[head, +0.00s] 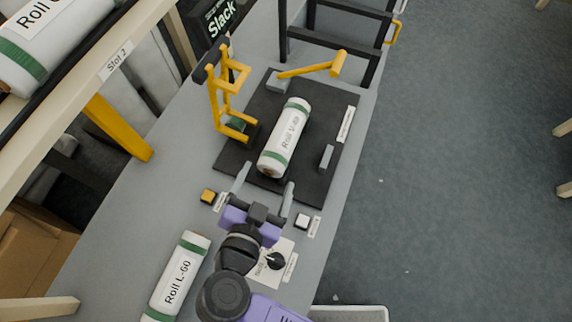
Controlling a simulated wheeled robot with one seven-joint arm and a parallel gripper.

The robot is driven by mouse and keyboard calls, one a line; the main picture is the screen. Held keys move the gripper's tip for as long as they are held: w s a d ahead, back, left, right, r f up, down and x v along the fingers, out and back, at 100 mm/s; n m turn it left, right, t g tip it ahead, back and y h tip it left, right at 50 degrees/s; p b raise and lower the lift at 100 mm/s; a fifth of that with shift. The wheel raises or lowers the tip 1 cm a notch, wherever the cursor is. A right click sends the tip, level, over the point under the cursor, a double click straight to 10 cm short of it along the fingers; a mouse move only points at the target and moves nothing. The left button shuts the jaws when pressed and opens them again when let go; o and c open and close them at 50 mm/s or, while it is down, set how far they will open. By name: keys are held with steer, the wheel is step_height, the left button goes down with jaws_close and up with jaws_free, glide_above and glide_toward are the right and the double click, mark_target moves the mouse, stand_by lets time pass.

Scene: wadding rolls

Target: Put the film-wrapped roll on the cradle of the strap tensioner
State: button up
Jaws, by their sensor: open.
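The strap tensioner has a dark base plate (262,98) with a yellow upright frame (226,95) and a yellow lever (318,68). A white roll with green end bands (285,138), labelled Roll V with blurred digits, lies lengthwise over the middle of the plate. It hides whatever cradle is under it. My gripper (268,176) is open at this roll's near end, one finger to each side, holding nothing. I cannot tell whether it touches the roll. A similar roll, Roll L-60 (177,278), lies on the grey bench at lower left. I cannot tell which roll is film-wrapped.
Another roll (70,45) lies on the rack at upper left, by a Slot 2 label (116,63). A yellow button (208,196), a white button (302,221) and a black knob (275,261) sit near my gripper. Open floor (450,180) lies to the right.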

steer(key=s+d+r+t+h, duration=0.1)
steer(key=d+r+t, duration=0.1)
steer(key=d+r, duration=0.35)
steer(key=s+d+r+m+t, duration=0.1)
steer(key=d+r+t, duration=0.15)
steer(key=d, duration=0.65)
steer(key=s+d+r+t+h, duration=0.1)
steer(key=d+r+t, duration=0.15)
steer(key=d, duration=0.45)
steer(key=s+d+f+n+g+y, duration=0.1)
steer(key=s+n+g+y, duration=0.1)
steer(key=s, duration=0.7)
steer(key=s+d+f+n+g+y, duration=0.1)
steer(key=s+d+n+g+y, duration=0.1)
steer(key=s+n, duration=0.3)
steer(key=s+g, duration=0.1)
steer(key=s, duration=0.2)
steer(key=shift+s+d+g+y, duration=0.2)
steer(key=shift+s+g+y, duration=0.1)
steer(key=shift+s+y, duration=0.1)
steer(key=shift+f+b, duration=0.7)
